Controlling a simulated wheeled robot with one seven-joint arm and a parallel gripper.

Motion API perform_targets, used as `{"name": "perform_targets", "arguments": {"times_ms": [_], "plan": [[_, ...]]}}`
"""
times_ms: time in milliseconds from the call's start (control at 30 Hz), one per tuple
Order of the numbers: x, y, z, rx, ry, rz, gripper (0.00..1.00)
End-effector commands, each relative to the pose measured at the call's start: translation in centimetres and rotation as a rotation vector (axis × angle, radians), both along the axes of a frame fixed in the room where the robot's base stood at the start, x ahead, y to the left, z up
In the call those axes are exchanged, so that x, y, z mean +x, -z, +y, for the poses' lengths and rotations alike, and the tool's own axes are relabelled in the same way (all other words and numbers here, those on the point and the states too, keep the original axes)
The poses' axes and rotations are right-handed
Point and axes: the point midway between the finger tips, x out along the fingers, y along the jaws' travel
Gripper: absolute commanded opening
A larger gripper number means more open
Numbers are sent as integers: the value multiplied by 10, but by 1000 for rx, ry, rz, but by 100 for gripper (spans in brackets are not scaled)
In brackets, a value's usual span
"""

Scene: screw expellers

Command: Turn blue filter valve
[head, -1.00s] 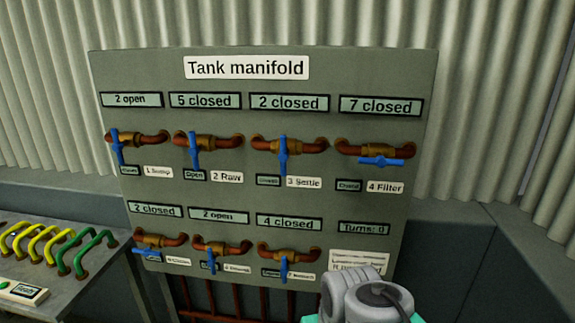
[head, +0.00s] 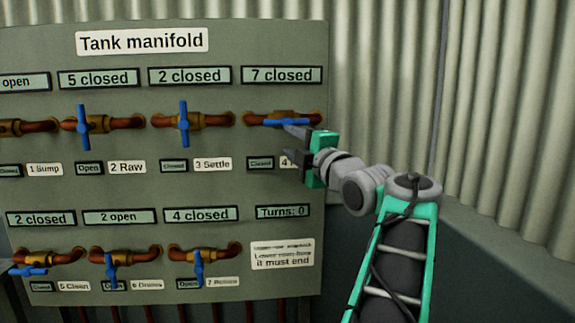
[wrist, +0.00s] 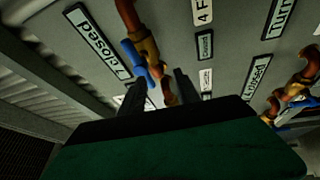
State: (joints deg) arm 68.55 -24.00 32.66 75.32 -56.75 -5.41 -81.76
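The blue handle of the filter valve (head: 291,121) lies level along its brass and rust-red pipe, at the upper right of the Tank manifold panel under a "7 closed" display (head: 281,75). My gripper (head: 296,146) is in front of this valve, just below and right of the handle, and partly covers the "4 Filter" label. In the wrist view its two dark fingers (wrist: 160,94) stand apart with nothing held between them. The blue handle (wrist: 140,62) shows near the left finger's tip, and the pipe shows between the fingers. I cannot tell whether a finger touches the handle.
Other blue-handled valves, such as Settle (head: 184,122) and Raw (head: 83,125), stand left of the filter valve. A lower row sits beneath. A "Turns: 0" display (head: 282,212) is below the filter valve. Corrugated wall (head: 385,80) lies right of the panel.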

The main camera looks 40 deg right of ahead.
Motion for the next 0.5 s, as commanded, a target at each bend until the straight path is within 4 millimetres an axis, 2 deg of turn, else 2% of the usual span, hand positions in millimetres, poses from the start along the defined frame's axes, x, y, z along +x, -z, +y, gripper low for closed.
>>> {"name": "perform_targets", "arguments": {"times_ms": [33, 67, 167, 500], "plan": [[-15, 0, -11, -77, 19, -28, 39], [-20, -5, -13, -113, 23, -41, 39], [-24, -18, -16, -170, 29, -60, 39], [34, -35, -27, -169, 27, -58, 39]]}}
